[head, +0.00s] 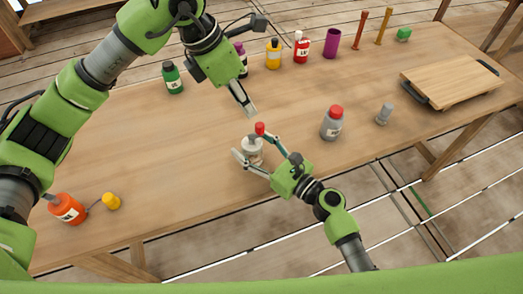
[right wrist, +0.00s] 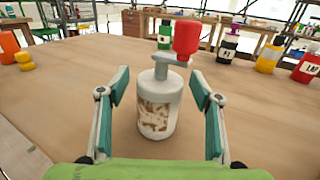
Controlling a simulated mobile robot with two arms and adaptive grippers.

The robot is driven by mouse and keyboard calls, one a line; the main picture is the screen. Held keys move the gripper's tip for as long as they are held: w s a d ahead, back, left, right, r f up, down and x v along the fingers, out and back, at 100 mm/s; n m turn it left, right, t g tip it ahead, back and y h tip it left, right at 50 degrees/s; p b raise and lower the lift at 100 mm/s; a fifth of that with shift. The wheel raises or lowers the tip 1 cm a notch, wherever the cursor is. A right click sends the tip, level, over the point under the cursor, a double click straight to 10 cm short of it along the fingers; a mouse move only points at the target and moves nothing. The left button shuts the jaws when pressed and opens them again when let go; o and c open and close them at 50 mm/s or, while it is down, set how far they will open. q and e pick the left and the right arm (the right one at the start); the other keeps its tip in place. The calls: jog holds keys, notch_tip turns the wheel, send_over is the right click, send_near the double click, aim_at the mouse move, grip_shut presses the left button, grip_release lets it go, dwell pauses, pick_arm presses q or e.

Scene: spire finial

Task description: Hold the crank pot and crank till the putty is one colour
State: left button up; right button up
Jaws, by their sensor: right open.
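The crank pot (head: 252,154) stands upright on the table, with a grey crank and red knob (head: 260,128) on top. In the right wrist view the pot (right wrist: 155,112) has a window showing mottled white and brown putty (right wrist: 154,117), and the knob (right wrist: 187,38) is at the right of the lid. My right gripper (head: 253,147) is open, its fingers on either side of the pot; in its wrist view gaps show on both sides. My left gripper (head: 244,103) points down above and behind the pot, apart from the knob; its finger opening is unclear.
A grey red-capped bottle (head: 331,125) and small grey bottle (head: 384,113) stand to the right. An orange bottle (head: 66,208) and yellow item (head: 111,201) are at left. Several bottles line the back edge, including a green one (head: 173,80). A wooden board (head: 452,80) lies far right.

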jog(key=shift+w, duration=0.1)
jog(key=c, duration=1.3)
